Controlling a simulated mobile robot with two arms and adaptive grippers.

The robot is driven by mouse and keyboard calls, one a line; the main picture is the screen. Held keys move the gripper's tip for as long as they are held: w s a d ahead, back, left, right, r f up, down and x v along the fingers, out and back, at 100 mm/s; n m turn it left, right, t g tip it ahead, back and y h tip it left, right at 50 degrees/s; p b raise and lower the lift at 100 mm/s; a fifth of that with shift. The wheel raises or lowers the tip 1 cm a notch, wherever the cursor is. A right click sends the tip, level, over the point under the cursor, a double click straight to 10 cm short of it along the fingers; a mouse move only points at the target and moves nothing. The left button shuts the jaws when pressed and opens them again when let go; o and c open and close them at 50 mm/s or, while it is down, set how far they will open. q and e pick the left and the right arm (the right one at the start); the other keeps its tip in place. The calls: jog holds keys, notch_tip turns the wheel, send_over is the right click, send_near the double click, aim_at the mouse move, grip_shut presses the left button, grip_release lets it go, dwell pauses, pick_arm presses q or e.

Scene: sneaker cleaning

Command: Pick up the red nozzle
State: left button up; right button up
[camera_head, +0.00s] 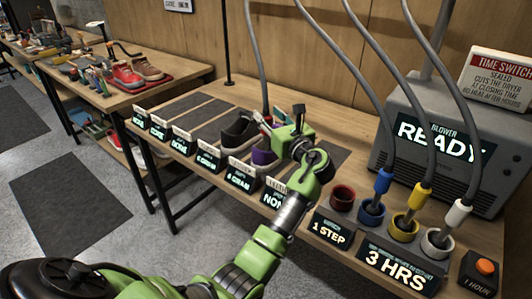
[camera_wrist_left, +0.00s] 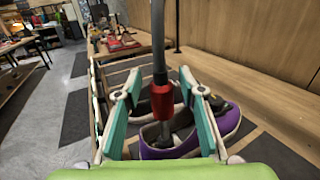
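The red nozzle (camera_wrist_left: 162,101) hangs on the end of a grey hose (camera_wrist_left: 158,40). Its grey tip reaches down into the opening of a purple shoe (camera_wrist_left: 222,125), which also shows in the head view (camera_head: 262,157), partly behind my gripper. My left gripper (camera_wrist_left: 161,95) is over the shoe with its two teal-padded fingers spread on either side of the nozzle. Gaps show between the pads and the nozzle, so it is open. In the head view the left gripper (camera_head: 278,127) mostly hides the nozzle. My right gripper is not in view.
A dark shoe (camera_head: 239,131) stands beside the purple one. Blue (camera_head: 384,182), yellow (camera_head: 419,197) and white (camera_head: 457,213) nozzles stand in ring holders at the right. The red ring holder (camera_head: 343,192) is empty. The blower (camera_head: 445,130) and label signs border the bench.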

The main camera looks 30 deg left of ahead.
pick_arm(q)
jog(key=shift+b+x, duration=0.45)
jog(key=shift+x, duration=0.75)
jog(key=shift+f, duration=0.1)
grip_shut()
